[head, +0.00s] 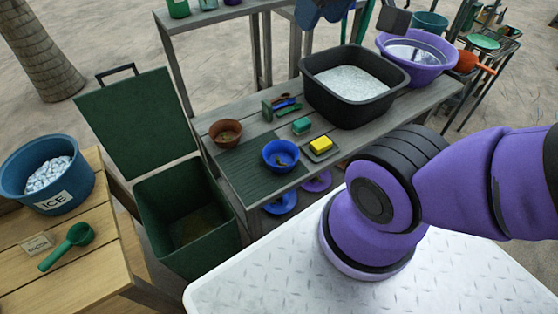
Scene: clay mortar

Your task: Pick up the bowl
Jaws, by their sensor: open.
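How the gripper stands relative to either bowl cannot be seen.
A yellow sponge (321,144), a green block (301,126) and a black basin (353,85) share the bench. A purple tub (414,58) stands behind. An open green bin (188,220) and a wooden table (60,245) with an ice bucket (48,177) are left.

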